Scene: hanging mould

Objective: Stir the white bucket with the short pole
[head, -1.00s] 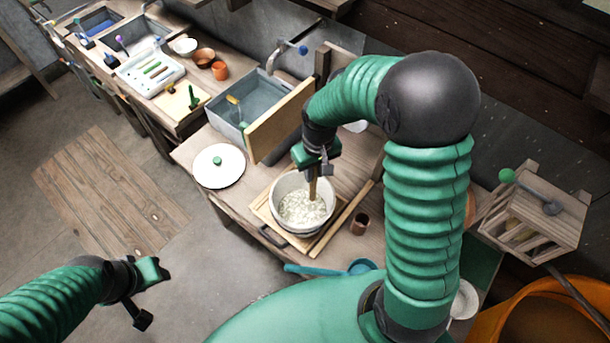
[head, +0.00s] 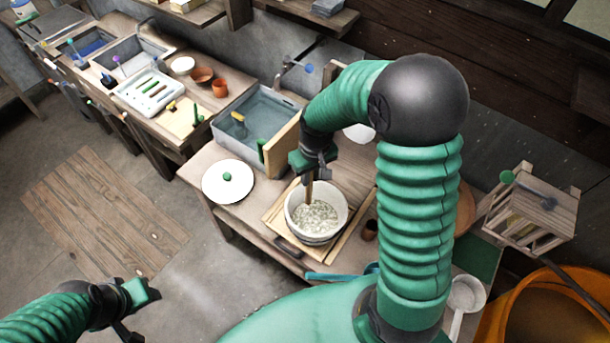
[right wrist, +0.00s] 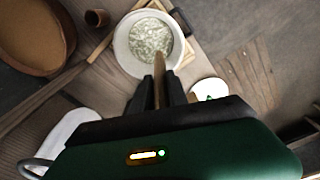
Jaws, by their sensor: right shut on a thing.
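The white bucket (head: 327,233) stands on a wooden board in the head view, filled with pale lumpy stuff. It also shows in the right wrist view (right wrist: 121,52). My right gripper (head: 312,171) is above the bucket's back left rim, shut on the short wooden pole (head: 309,190). The pole points down into the bucket, and in the right wrist view it (right wrist: 158,75) runs from between the fingers to the bucket's edge. How deep its lower end sits in the contents I cannot tell. My left gripper (head: 140,308) is at the lower left, away from the bench and apparently empty.
The bucket's wooden board (head: 281,214) lies on the bench. A white lid (head: 227,193) with a green knob is to its left, a grey sink (head: 258,105) behind, a small brown cup (head: 370,230) to the right. A blue-handled tool (head: 335,277) lies in front.

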